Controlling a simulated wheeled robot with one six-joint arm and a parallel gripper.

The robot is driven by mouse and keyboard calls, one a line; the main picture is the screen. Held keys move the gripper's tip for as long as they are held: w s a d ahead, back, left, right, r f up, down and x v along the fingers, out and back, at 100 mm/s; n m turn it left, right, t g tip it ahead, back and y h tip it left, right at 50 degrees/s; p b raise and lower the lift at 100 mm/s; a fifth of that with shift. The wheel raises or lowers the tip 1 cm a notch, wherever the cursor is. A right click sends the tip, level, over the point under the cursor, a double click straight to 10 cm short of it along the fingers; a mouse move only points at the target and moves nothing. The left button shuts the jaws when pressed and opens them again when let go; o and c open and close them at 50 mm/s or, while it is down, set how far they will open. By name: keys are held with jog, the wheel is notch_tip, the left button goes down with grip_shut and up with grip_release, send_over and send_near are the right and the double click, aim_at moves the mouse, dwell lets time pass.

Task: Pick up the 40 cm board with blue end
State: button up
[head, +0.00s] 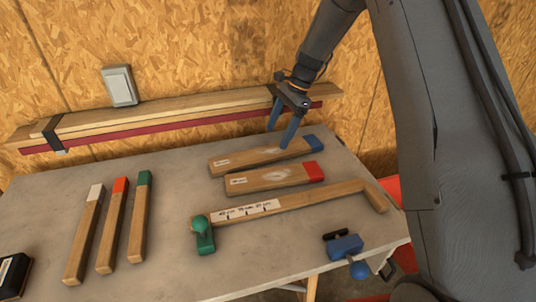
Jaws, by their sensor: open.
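The board with the blue end (245,157) lies flat on the grey table, farthest back of two boards lying side by side. Its blue end points right, and a small label near its left end is too small to read. My gripper (279,139) is open and empty, with its blue fingers pointing down at this board, left of the blue end.
A red-ended board (265,179) lies close in front. A wooden bar (325,197) with a green knob (203,232) and a blue tool (345,246) lie nearer. Three boards with white, orange and green (140,215) ends lie left. A wall rack (180,112) holds planks behind the table.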

aim_at(268, 151)
jog(key=p+x, duration=0.1)
jog(key=x, duration=0.1)
jog(key=p+x, duration=0.2)
jog(key=x, duration=0.1)
jog(key=shift+s+a+f, duration=0.15)
jog(key=shift+s+a, duration=0.05)
jog(key=shift+a, duration=0.2)
jog(key=shift+a+f, duration=0.2)
jog(key=shift+f, duration=0.45)
jog(key=c, duration=1.4)
jog(key=shift+r, duration=0.15)
